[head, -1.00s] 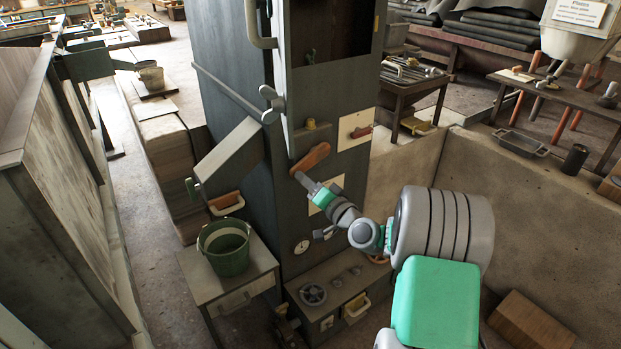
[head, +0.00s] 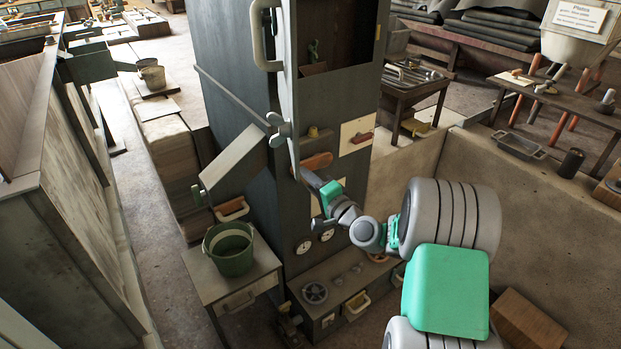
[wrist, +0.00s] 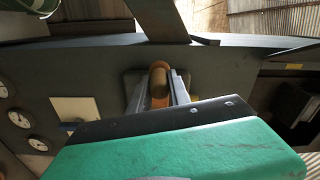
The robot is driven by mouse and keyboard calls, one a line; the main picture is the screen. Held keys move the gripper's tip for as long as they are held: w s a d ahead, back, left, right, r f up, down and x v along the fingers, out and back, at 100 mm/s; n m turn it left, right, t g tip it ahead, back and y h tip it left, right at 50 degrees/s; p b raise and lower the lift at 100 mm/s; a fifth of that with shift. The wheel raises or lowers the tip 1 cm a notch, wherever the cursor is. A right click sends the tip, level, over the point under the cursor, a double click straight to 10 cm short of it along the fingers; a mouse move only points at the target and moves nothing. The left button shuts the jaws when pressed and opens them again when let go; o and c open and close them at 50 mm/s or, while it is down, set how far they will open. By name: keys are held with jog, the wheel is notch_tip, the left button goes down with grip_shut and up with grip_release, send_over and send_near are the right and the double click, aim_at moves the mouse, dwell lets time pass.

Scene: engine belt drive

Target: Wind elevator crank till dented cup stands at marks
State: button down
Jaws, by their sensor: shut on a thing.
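The elevator (head: 345,100) is a tall dark grey cabinet with an opening near its top. Its crank (head: 318,161) is an orange-brown wooden piece low on the front, lying nearly level; the door edge partly hides its left end. My gripper (head: 309,177) is at the crank. In the wrist view, my gripper (wrist: 160,88) is shut with its fingers on either side of the brown, round-ended crank handle (wrist: 159,78). A brown piece (head: 313,69) and a small greenish shape show in the opening. I cannot make out a dented cup or the marks.
A narrow door panel (head: 289,90) with a pale handle (head: 262,35) stands out close to the left of the crank. A green bucket (head: 229,250) is on a side table at left. Round gauges (wrist: 17,119) are on the front. A low concrete wall (head: 500,190) stands at right.

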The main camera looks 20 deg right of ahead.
jog(key=shift+r, duration=0.15)
jog(key=c, duration=1.2)
grip_release()
jog(key=v, duration=0.8)
jog(key=shift+b, duration=0.35)
jog(key=shift+w, duration=0.1)
